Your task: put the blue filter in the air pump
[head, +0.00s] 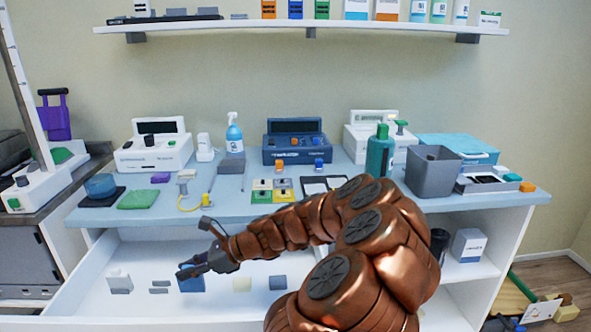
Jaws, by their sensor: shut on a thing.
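A blue block (191,285), which looks like the blue filter, is low in the open white drawer. My gripper (190,271) points down at its top and is shut on it; the fingertips are small and dark here. I cannot tell whether the block is lifted off the drawer floor. Which device is the air pump is not clear. A white device with a dark screen (170,157), a dark blue console (284,155) and a white device at the right (357,142) stand at the back of the counter.
The open drawer (215,309) also holds a white and grey item (119,281), small grey pieces, a cream block (242,285) and a grey one (277,283). Above, the counter holds a spray bottle (235,138), a green bottle (379,155) and a grey bin (432,172).

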